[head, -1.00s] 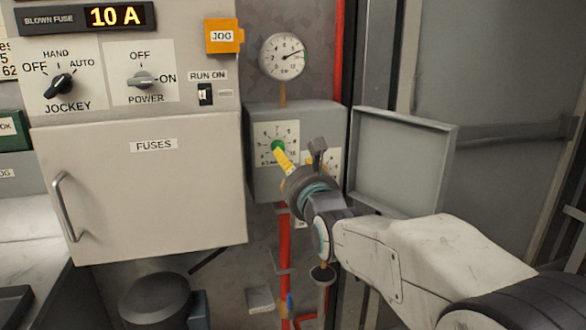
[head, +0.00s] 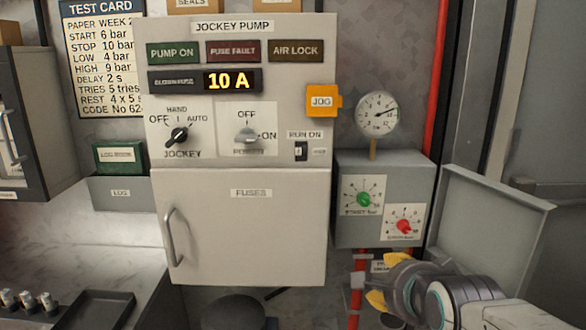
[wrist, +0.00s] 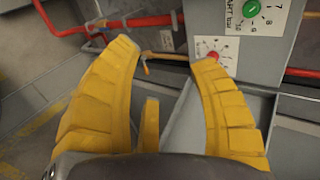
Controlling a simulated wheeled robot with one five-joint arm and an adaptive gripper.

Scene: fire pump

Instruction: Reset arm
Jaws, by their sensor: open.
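My gripper (head: 376,290) is at the lower right in the head view, below the grey switch box (head: 345,226) and apart from its dials. In the wrist view its yellow fingers (wrist: 165,60) are spread open with nothing between them. The box carries a green knob (head: 364,199) and a red knob (head: 404,226). The wrist view also shows the green knob (wrist: 251,8) at the top and the red knob (wrist: 213,55) just beyond the right fingertip.
The white jockey pump panel (head: 290,230) stands left of the box, its fuses door shut. The grey box's open lid (head: 490,225) is right of the gripper. A red pipe (wrist: 140,20) crosses behind the fingers. A gauge (head: 377,114) is above the box.

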